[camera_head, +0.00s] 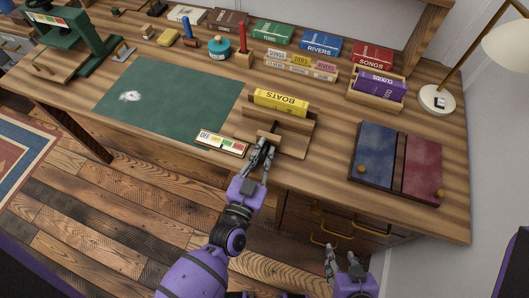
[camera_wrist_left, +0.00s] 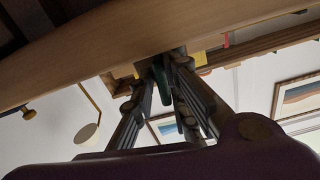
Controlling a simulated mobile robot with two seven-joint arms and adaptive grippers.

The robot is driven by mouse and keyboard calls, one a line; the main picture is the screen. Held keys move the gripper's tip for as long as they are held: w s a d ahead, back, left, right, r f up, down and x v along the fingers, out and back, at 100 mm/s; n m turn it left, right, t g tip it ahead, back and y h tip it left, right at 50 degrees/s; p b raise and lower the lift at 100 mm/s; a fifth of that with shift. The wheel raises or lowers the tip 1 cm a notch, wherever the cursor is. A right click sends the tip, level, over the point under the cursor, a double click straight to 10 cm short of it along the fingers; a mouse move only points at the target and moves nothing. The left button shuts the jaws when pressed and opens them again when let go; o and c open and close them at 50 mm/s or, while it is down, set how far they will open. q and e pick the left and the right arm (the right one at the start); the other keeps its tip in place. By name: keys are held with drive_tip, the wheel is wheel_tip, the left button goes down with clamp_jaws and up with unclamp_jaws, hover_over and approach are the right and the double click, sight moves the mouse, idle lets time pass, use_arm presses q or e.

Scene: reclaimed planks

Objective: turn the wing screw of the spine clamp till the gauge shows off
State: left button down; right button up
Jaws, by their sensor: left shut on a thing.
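My left gripper (camera_head: 267,145) is at the clamp's front, shut on the dark wing screw (camera_head: 273,128). In the left wrist view the fingers (camera_wrist_left: 166,85) close around the dark screw under a wooden edge, and they hide part of it. The gauge (camera_head: 221,142) lies left of the clamp, with OFF at its left end and coloured bands; its pointer is too small to read. My right gripper (camera_head: 342,258) is open and empty, low in front of the desk.
A green mat (camera_head: 170,98) lies left of the gauge. A blue and red pair of book covers (camera_head: 402,163) lies to the right. A purple book in a holder (camera_head: 378,84), a lamp base (camera_head: 437,98) and a green press (camera_head: 72,37) stand further back.

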use_arm(q)
drive_tip(key=shift+w+a+r+n, duration=0.15)
drive_tip(key=shift+a+r+n, duration=0.15)
drive_tip(key=shift+n, duration=0.2)
drive_tip(key=c, duration=1.9)
unclamp_jaws()
drive_tip(key=shift+o, duration=0.2)
drive_tip(key=shift+f, duration=0.2)
drive_tip(key=v, duration=1.2)
